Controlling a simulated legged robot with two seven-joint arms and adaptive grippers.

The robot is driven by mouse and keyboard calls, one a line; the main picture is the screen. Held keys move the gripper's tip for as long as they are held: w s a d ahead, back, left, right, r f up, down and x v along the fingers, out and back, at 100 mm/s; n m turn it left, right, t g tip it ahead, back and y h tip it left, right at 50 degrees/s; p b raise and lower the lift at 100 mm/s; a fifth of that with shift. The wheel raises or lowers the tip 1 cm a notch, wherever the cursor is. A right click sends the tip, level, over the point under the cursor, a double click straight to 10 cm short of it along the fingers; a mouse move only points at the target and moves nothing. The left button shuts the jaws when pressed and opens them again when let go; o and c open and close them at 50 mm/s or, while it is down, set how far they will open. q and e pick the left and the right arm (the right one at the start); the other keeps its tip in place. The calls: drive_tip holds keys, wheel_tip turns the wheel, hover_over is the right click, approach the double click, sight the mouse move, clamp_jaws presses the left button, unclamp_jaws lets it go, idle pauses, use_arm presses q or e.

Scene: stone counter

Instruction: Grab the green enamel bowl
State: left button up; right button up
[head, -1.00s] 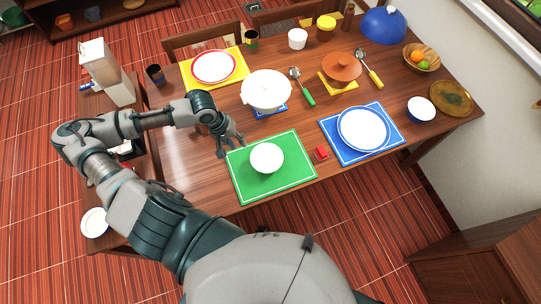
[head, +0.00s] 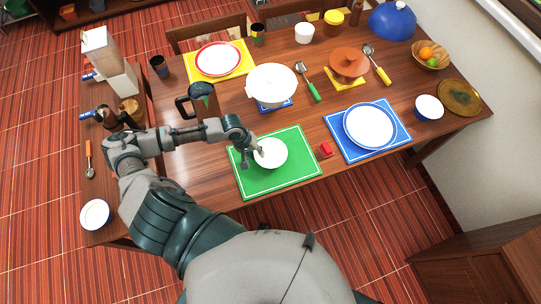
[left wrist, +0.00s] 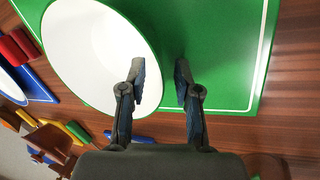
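A bowl with a white inside (head: 274,153) stands upright on the green placemat (head: 292,181) at the front of the table; its outer wall is hard to see, so I cannot confirm it is green. It also shows in the left wrist view (left wrist: 95,50). My left gripper (head: 253,158) is open at the bowl's left rim. In the left wrist view the gripper (left wrist: 159,70) has one finger over the white inside and the other over the mat, with the rim between them. Contact cannot be told. My right gripper is not in view.
A blue placemat (head: 344,149) with a plate (head: 370,126) is farther right. A white pot (head: 272,82) stands behind the bowl, and a dark pitcher (head: 203,101) stands behind my left forearm.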

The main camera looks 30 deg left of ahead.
use_arm(q)
drive_tip(key=shift+a, duration=0.1)
drive_tip(key=c, duration=0.4)
drive_tip(key=shift+r, duration=0.1)
clamp_jaws()
drive_tip(key=shift+d, duration=0.35)
drive_tip(key=shift+a+r, duration=0.1)
